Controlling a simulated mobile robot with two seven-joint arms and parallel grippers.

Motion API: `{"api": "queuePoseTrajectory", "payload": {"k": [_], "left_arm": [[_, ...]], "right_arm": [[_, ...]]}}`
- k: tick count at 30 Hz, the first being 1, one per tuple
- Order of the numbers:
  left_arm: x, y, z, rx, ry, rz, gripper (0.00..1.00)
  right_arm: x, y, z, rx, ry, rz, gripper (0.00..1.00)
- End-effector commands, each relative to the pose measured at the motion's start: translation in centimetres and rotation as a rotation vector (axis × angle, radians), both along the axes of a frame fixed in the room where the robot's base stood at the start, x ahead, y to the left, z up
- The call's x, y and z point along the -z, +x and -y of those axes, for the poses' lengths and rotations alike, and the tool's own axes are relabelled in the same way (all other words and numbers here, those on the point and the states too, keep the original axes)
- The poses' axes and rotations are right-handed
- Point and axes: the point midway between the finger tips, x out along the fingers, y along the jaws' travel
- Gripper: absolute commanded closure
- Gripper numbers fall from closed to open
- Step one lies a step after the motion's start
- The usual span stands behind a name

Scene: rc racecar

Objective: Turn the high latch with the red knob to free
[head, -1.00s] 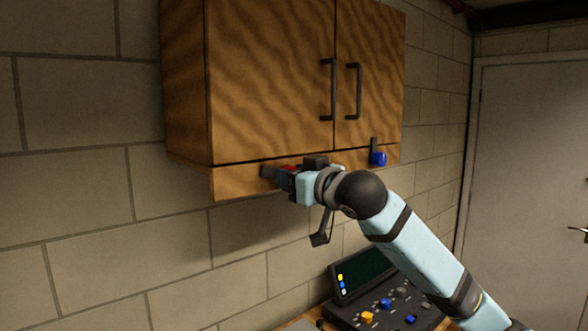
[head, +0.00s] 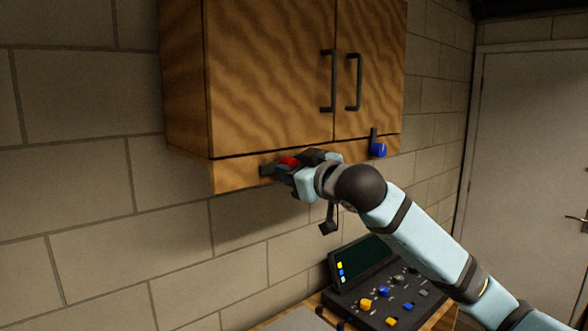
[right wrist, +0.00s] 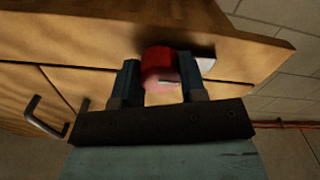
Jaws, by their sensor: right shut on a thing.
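The red knob (head: 288,161) is on the lower rail of the wooden wall cabinet, near its left end. Its dark latch bar (head: 267,170) points left along the rail, roughly level. My right gripper (head: 284,167) is at the knob. In the right wrist view the red knob (right wrist: 159,66) sits between the two fingers of my right gripper (right wrist: 160,85), which are shut on it. A pale end of the latch (right wrist: 206,62) shows beside the knob. The gripper hides part of the latch. My left gripper is not in view.
The cabinet (head: 270,80) has two doors with dark handles. A second latch with a blue knob (head: 378,150) sits on the rail to the right, its bar upright. A control console (head: 380,290) stands below. A grey door (head: 530,180) is at the right.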

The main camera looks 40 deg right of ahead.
Motion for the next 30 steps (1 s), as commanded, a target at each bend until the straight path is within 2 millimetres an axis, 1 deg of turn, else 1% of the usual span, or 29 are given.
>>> {"api": "queuePoseTrajectory", "payload": {"k": [1, 2, 3, 4, 12, 16, 20, 27, 30], "left_arm": [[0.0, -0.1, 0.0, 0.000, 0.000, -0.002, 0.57], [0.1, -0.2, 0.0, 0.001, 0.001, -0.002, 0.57], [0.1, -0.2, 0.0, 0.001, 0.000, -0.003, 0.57], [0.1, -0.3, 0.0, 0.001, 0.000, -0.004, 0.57], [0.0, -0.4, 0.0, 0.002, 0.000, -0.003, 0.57], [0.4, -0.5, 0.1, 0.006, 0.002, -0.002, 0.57], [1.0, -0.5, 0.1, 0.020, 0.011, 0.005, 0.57], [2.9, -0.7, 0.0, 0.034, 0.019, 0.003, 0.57], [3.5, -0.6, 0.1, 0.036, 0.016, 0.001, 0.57]], "right_arm": [[0.0, 0.0, 0.0, 0.001, -0.002, 0.001, 0.57], [0.0, 0.0, 0.0, 0.001, -0.002, 0.001, 0.50], [0.0, 0.0, 0.0, 0.001, -0.001, 0.001, 0.41], [0.0, 0.0, 0.0, 0.001, -0.001, 0.001, 0.36], [0.0, -0.1, 0.0, 0.000, 0.000, 0.000, 0.36], [0.2, -1.0, 0.1, 0.001, -0.001, 0.000, 0.36], [0.4, -3.2, 0.2, -0.001, -0.004, 0.002, 0.36], [0.5, -8.9, 0.7, 0.001, -0.005, 0.002, 0.36], [0.4, -10.8, 0.9, 0.002, -0.004, 0.002, 0.36]]}}
